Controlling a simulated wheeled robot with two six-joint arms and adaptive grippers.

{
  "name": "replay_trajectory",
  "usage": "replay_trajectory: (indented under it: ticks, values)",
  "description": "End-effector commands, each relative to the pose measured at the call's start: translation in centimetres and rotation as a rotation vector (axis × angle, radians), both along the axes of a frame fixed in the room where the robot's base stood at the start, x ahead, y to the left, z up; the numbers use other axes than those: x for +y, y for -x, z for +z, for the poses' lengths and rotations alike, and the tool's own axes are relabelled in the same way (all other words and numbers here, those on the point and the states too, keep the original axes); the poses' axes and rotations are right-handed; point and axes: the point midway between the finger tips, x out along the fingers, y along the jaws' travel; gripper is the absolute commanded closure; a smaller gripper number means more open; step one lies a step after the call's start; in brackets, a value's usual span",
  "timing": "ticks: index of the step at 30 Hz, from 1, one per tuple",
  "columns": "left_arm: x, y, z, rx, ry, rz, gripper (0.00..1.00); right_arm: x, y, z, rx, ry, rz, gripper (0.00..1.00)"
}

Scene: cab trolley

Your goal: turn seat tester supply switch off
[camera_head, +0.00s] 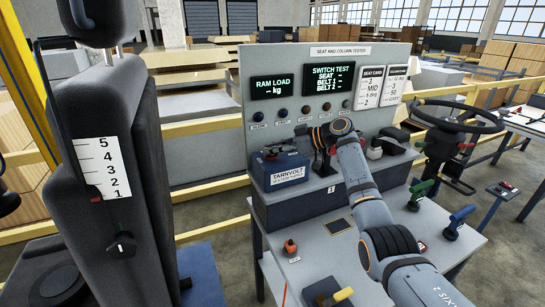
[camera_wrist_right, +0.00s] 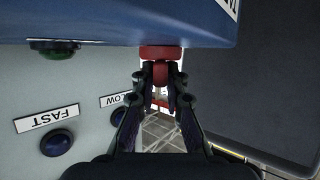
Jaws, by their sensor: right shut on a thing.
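The blue Tarnvolt supply box (camera_head: 262,180) stands on the grey seat and column tester (camera_head: 375,58), with a white name label on its front. In the right wrist view the box (camera_wrist_right: 100,22) fills the top, and a red switch part (camera_wrist_right: 160,52) sticks out from it. My right gripper (camera_wrist_right: 160,72) is shut on that red part, with a dark finger on each side. My left gripper does not show.
A black seat (camera_head: 110,150) with a numbered scale stands at the left. A steering wheel (camera_head: 455,115) is at the right. Green (camera_head: 420,190) and blue (camera_head: 460,218) handles stand on the bench's right side. Blue buttons (camera_wrist_right: 57,143) are close in the wrist view.

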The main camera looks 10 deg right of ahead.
Motion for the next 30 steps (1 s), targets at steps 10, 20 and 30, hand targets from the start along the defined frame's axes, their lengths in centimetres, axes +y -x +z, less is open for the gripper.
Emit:
replay_trajectory:
  ticks: [10,20,30]
  values:
    - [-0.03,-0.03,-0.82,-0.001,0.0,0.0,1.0,0.0,-0.01,-0.14,0.003,0.002,0.054,1.0]
    - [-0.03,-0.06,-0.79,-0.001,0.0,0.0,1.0,0.03,-0.01,-0.16,0.004,0.002,0.055,1.0]
    - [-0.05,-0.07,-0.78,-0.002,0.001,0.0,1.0,0.02,-0.02,-0.1,0.003,0.002,0.054,0.65]
